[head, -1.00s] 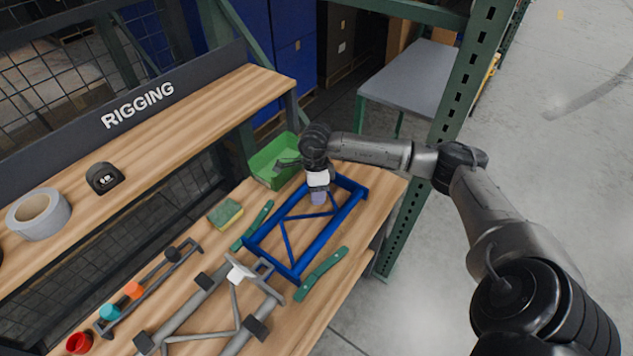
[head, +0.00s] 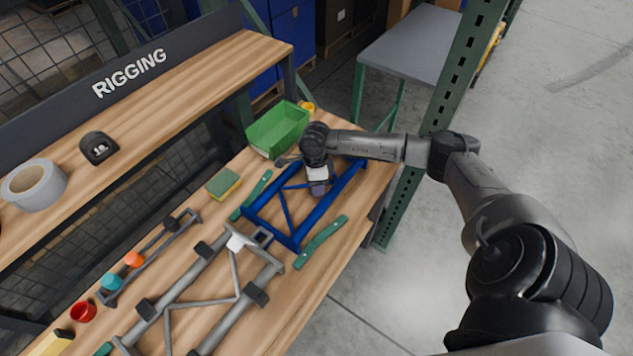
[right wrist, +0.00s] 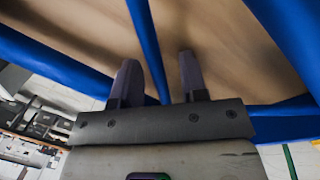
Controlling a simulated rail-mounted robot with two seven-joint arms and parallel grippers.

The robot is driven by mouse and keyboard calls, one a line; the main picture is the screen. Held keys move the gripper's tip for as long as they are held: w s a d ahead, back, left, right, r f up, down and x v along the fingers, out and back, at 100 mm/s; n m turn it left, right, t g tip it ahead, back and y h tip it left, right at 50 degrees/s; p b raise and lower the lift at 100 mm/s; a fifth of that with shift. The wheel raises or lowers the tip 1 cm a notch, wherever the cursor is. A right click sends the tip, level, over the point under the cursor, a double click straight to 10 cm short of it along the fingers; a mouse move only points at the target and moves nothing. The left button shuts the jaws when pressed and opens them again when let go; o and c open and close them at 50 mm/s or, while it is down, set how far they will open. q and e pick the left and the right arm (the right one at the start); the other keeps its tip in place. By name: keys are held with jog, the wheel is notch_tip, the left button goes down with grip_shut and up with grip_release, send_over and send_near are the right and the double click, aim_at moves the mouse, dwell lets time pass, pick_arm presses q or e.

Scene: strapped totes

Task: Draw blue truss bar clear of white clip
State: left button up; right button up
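The blue truss bar (head: 273,227), a ladder-like frame with thin diagonal braces, lies on the wooden bench. Its near end is close to the white clip (head: 237,241) at the end of a grey truss (head: 229,322). I cannot tell whether they are still joined. My right gripper (head: 319,188) points down over the far part of the blue truss. In the right wrist view, its two fingers (right wrist: 160,80) stand apart with a blue brace (right wrist: 150,48) running between them and bare space beside it. My left gripper is not in view.
Green strips (head: 320,242) lie beside the blue truss. A green bin (head: 278,128) stands behind it and a sponge (head: 223,182) to its left. A green upright post (head: 425,130) stands right of the bench. A shelf (head: 150,120) runs along the left.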

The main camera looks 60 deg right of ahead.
jog(key=shift+c, duration=0.5)
grip_shut()
